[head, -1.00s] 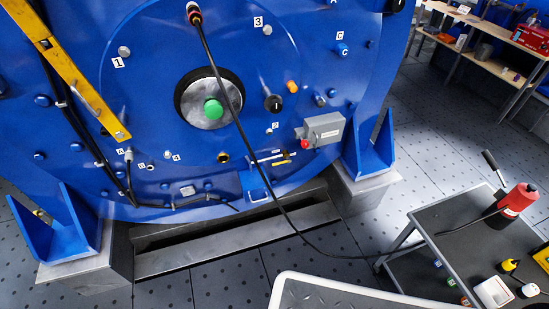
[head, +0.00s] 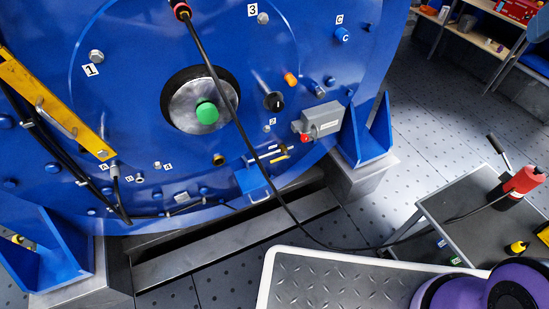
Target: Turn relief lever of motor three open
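The large blue motor (head: 130,115) fills the left and middle of the head view, with a green-tipped hub at its centre. A small yellow lever (head: 279,158) sits low on its face, beside small labelled plates too small to read. I cannot tell for sure whether this is the relief lever, or whether it stands open or shut. The label "3" (head: 252,10) is beside a bolt near the top of the face. My gripper is out of view; only purple rounded parts of my arm show at the bottom right.
A black cable crosses the motor face and runs to a grey cart (head: 480,205) at the right, bearing a red cylinder (head: 525,180). A grey box (head: 322,120) with a red knob juts from the motor. A yellow bar (head: 55,105) is at the left. Floor behind the cart is clear.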

